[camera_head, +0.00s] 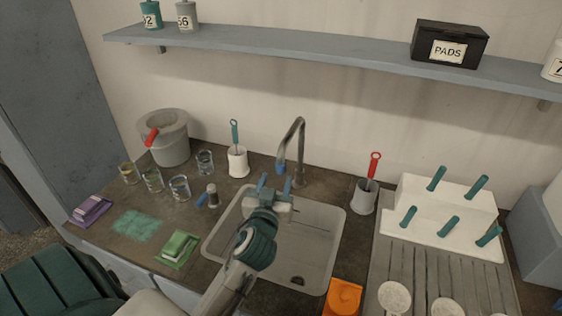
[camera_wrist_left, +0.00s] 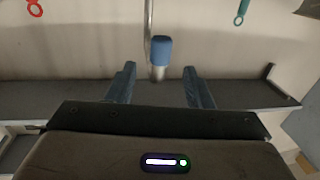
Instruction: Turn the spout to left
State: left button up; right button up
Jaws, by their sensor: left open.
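The grey curved spout (camera_head: 299,135) rises from the counter behind the sink (camera_head: 332,215). Its blue-tipped end (camera_head: 281,168) hangs down towards the sink's back edge, a little left of its base. My left gripper (camera_head: 275,183) is over the sink, with its two blue fingers apart and empty, just in front of and below the tip. In the left wrist view the blue tip (camera_wrist_left: 161,50) shows between the lines of the two open fingers (camera_wrist_left: 159,82), just beyond their ends. Contact cannot be seen. My right gripper is not in view.
A white brush holder (camera_head: 238,163) stands left of the spout and a grey one (camera_head: 363,197) right. Glasses, a grey pot (camera_head: 166,137) and a small bottle (camera_head: 212,196) stand on the left. A white rack (camera_head: 437,216) with teal pegs is at right.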

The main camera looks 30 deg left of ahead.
aim_at(280, 170)
pick_arm(q)
jog(key=p+x, duration=0.1)
jog(key=x, duration=0.3)
jog(key=p+x, duration=0.1)
jog(key=x, duration=0.2)
jog(key=shift+f, duration=0.1)
jog(key=shift+w+f, duration=0.1)
jog(key=shift+a, duration=0.1)
jog(key=c, duration=0.7)
grip_shut()
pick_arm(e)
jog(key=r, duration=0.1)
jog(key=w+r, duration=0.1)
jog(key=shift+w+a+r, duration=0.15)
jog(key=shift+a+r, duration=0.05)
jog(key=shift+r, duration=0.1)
